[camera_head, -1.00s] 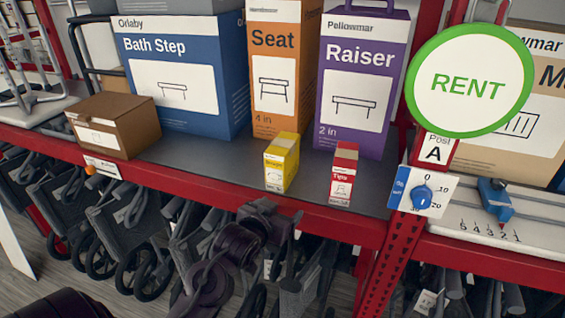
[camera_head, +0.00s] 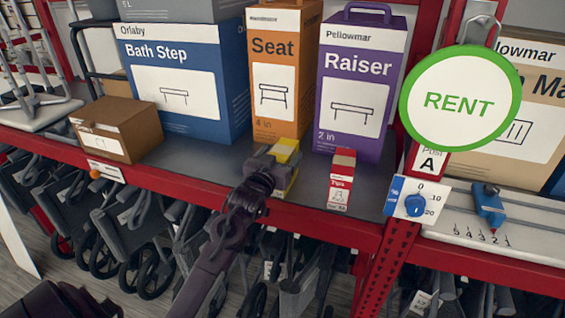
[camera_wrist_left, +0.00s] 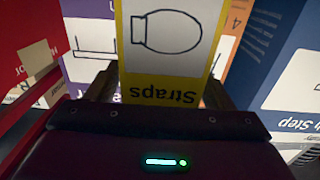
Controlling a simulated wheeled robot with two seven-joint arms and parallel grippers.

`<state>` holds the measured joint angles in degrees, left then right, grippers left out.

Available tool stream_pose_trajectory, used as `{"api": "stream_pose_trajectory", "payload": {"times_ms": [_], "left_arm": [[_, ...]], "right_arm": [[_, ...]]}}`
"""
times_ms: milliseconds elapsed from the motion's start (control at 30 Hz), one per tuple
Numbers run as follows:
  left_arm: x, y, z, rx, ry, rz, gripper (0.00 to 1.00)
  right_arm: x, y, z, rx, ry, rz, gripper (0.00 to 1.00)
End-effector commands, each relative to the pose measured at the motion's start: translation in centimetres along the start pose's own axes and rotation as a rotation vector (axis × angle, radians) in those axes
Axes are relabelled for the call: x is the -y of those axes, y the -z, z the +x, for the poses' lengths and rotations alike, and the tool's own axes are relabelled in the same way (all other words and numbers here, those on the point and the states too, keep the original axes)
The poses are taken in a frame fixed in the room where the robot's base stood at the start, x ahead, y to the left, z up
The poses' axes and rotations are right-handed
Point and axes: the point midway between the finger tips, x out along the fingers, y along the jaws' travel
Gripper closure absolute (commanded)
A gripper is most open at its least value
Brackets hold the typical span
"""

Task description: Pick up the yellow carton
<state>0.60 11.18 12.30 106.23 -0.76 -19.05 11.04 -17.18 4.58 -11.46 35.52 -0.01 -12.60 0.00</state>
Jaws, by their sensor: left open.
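The yellow carton (camera_head: 287,150) stands upright on the grey shelf, near its front edge, partly hidden in the head view by my left gripper (camera_head: 272,170). In the left wrist view the carton (camera_wrist_left: 172,75) is upside down, labelled "Straps", and lies between the two fingers of my left gripper (camera_wrist_left: 158,85). The fingers are apart, one on each side of the carton. I cannot tell whether they touch it. A second dark part of mine shows at the lower left of the head view, but no right gripper shows.
A red and white "Tips" carton (camera_head: 341,180) stands just right. Behind are the blue Bath Step box (camera_head: 180,85), orange Seat box (camera_head: 280,75) and purple Raiser box (camera_head: 352,90). A brown box (camera_head: 116,128) is left. A round RENT sign (camera_head: 460,98) hangs right.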

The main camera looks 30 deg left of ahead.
Motion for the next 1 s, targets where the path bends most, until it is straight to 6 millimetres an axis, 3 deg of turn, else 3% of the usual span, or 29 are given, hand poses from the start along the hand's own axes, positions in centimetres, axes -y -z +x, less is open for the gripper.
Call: {"api": "stream_pose_trajectory", "payload": {"times_ms": [267,800,1000], "left_arm": [[-0.03,-0.10,0.38,0.001,-0.001,0.001,0.25],[-0.02,0.00,0.35,-0.001,0.000,0.000,0.92],[-0.03,0.01,0.35,-0.001,-0.001,0.000,0.92]], "right_arm": [[-0.25,-0.03,-0.10,0.000,-0.003,0.000,0.46],[-0.19,-0.02,-0.11,0.000,-0.002,0.000,0.46],[-0.11,-0.01,-0.10,0.000,-0.001,0.000,0.46]]}}
